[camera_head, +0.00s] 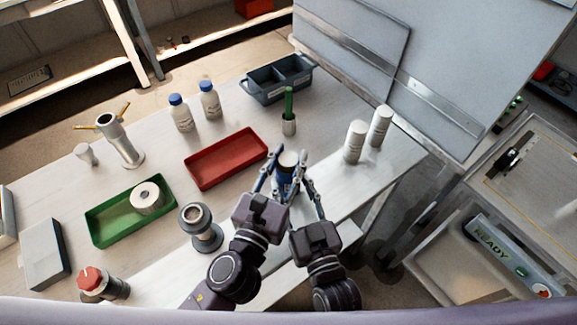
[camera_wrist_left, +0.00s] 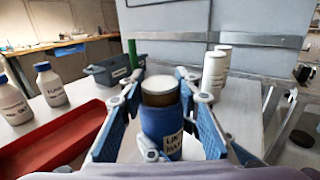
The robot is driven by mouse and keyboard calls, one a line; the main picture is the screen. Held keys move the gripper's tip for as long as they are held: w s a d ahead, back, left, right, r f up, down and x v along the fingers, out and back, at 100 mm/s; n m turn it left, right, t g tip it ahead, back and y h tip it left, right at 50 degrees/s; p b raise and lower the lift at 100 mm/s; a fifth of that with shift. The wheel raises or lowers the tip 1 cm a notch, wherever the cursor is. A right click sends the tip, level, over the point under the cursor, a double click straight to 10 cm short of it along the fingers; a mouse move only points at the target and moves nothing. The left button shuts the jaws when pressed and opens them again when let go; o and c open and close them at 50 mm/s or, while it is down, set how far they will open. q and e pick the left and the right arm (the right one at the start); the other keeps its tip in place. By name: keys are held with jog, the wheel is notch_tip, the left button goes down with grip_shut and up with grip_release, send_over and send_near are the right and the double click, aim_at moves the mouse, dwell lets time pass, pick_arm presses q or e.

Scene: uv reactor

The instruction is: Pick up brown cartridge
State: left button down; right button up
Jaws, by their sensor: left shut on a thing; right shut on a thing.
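A cylinder with a pale round top, a dark brown band and a blue labelled body stands upright between my grippers; it shows in the head view (camera_head: 287,174) and larger in the left wrist view (camera_wrist_left: 161,121). I take this to be the brown cartridge. My left gripper (camera_head: 275,168) reaches it from the left and is shut on it, with its fingers on both sides in the left wrist view (camera_wrist_left: 160,104). My right gripper (camera_head: 304,178) is shut at the cylinder's right side. The fingers overlap, so its exact contact is hidden.
A red tray (camera_head: 226,158) lies to the left and a green tray (camera_head: 108,232) holds a white roll (camera_head: 148,197). A green-handled tool (camera_head: 288,108) stands behind. White bottles (camera_head: 355,141) stand right, near the table edge. A dark divided bin (camera_head: 276,82) is at the back.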

pick_arm(q)
notch_tip(320, 180, up, 18)
dwell(0.5)
pick_arm(e)
jog(key=o, duration=1.4)
jog(key=shift+c, duration=0.2)
jog(key=shift+s, duration=0.1)
jog(key=v, duration=1.1)
jog(key=shift+s+d, duration=0.15)
jog(key=shift+s, duration=0.2)
jog(key=shift+s, duration=0.1)
